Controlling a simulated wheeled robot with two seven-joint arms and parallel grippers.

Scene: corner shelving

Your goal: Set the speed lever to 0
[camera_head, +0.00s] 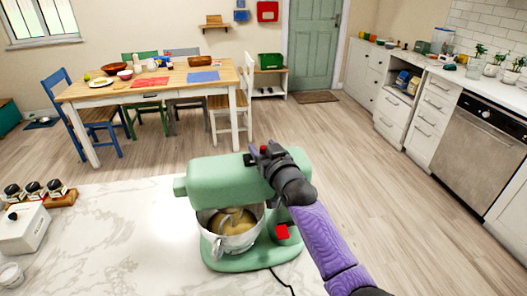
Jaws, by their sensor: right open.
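A green stand mixer (215,174) stands on the white marble counter (120,230), with a metal bowl (245,240) of yellowish dough under its head. My right arm comes in from the lower right. My right gripper (256,153) is at the top right part of the mixer head and is open; I cannot tell whether it touches the head. A small red part (264,149) shows at the gripper; whether it is the speed lever is unclear. Another red part (282,231) is on the mixer's stand, beside my forearm. My left gripper is not in view.
A white box (22,230) and several dark-lidded jars on a wooden rack (62,201) stand at the counter's left. A black cord (282,280) runs from the mixer's base. The counter left of the mixer is mostly clear. A dining table (150,84) stands beyond.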

